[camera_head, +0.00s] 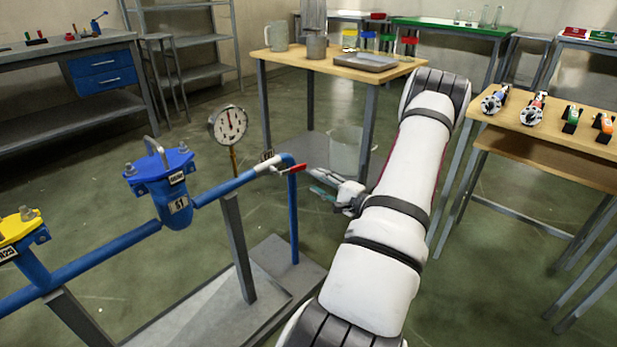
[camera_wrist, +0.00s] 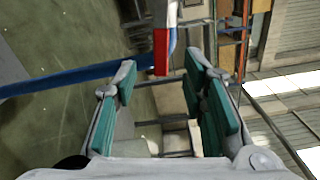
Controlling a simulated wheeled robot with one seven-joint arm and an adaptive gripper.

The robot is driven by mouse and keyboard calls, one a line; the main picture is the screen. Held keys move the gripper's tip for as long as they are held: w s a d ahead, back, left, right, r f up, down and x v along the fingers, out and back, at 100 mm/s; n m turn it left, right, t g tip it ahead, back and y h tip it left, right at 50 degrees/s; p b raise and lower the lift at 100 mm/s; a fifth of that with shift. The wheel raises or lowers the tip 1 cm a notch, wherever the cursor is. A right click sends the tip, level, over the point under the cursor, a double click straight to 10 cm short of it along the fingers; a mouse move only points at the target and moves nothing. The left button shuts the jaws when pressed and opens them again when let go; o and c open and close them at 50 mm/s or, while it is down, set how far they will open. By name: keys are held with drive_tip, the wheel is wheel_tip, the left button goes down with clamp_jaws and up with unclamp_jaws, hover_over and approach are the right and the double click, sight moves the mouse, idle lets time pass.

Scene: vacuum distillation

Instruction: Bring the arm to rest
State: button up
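My arm (camera_head: 400,190), white with dark joint bands, reaches forward through the middle right of the head view. My gripper (camera_head: 326,186) is at its end, just right of the red valve handle on the blue pipe. In the wrist view my gripper (camera_wrist: 158,82) has its two teal-padded fingers apart with nothing between the pads. The red handle (camera_wrist: 161,52) shows just beyond the fingertips there, and it also shows in the head view (camera_head: 291,169). The gripper appears apart from the handle; the exact gap is hard to tell.
A blue pipe (camera_head: 110,252) with a blue filter housing (camera_head: 172,190) and a round gauge (camera_head: 229,124) runs along the left. A wooden table (camera_head: 290,58) with vessels stands behind. Another wooden table (camera_head: 550,132) with fittings and tools is at right. Open floor lies between.

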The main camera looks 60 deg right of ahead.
drive_tip(key=shift+v, duration=0.8)
